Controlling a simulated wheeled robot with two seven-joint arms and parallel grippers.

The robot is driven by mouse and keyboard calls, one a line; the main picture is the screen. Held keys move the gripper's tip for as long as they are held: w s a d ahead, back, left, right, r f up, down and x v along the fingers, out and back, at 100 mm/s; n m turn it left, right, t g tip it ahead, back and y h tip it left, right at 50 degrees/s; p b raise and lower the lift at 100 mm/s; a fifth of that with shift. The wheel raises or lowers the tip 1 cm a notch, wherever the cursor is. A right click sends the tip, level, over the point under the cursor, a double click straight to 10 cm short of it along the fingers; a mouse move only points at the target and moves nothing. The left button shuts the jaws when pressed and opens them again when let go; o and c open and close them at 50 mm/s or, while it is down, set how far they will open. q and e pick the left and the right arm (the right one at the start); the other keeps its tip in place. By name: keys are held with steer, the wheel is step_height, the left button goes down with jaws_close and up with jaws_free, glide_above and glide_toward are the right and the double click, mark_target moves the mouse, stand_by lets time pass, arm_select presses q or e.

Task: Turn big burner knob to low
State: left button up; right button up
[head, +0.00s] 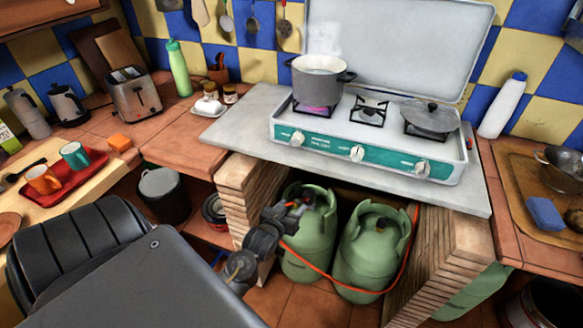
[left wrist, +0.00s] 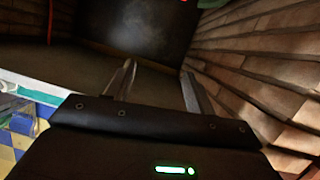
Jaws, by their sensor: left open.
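A white gas stove (head: 370,137) with a teal front panel stands on the grey counter slab. It has three white knobs: a left knob (head: 298,138), a middle knob (head: 357,153) and a right knob (head: 422,169). A steaming grey pot (head: 320,78) sits on the left burner, with a purple-blue flame below it. My left gripper (head: 293,205) is below the slab's front edge, in front of the gas bottles and apart from the knobs. Its two fingers stand apart and empty in the left wrist view (left wrist: 158,75). My right gripper is not seen.
Green gas bottles (head: 308,235) with an orange hose stand under the slab between brick supports (head: 245,200). A lidded pan (head: 430,116) sits on the right burner. The slab's front edge (head: 400,192) juts out above my left gripper.

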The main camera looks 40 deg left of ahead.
arm_select(q)
steer(key=s+d+f+g, duration=0.1)
steer(key=s+f, duration=0.1)
steer(key=f, duration=0.4)
steer(key=s+d+f+m+g+h, duration=0.1)
steer(key=d+f, duration=0.1)
steer(key=f, duration=0.4)
steer(key=shift+s+d+f+m+g+h+p, duration=0.25)
steer(key=shift+s+f+m+g+h+p, duration=0.05)
steer(key=shift+s+g+p, duration=0.1)
steer(key=shift+w, duration=0.1)
steer(key=s+d+f+m+g+h, duration=0.1)
steer(key=s+d+f+m+g, duration=0.15)
steer(key=s+f, duration=0.65)
steer(key=s+d+f+m+g+h, duration=0.1)
steer(key=s+d+f+g, duration=0.15)
steer(key=s+f, duration=0.6)
steer(key=s+d+f+g, duration=0.1)
steer(key=s+f, duration=0.2)
steer(key=s, duration=0.4)
steer(key=s+f+m+g, duration=0.1)
steer(key=s+f+g, duration=0.1)
steer(key=s+f, duration=0.2)
steer(key=s+d+f+g, duration=0.1)
steer(key=s+f, duration=0.3)
steer(key=s, duration=0.6)
steer(key=shift+s+d+f+m+g, duration=0.25)
steer(key=shift+s+d+m+g, duration=0.1)
steer(key=shift+g, duration=0.25)
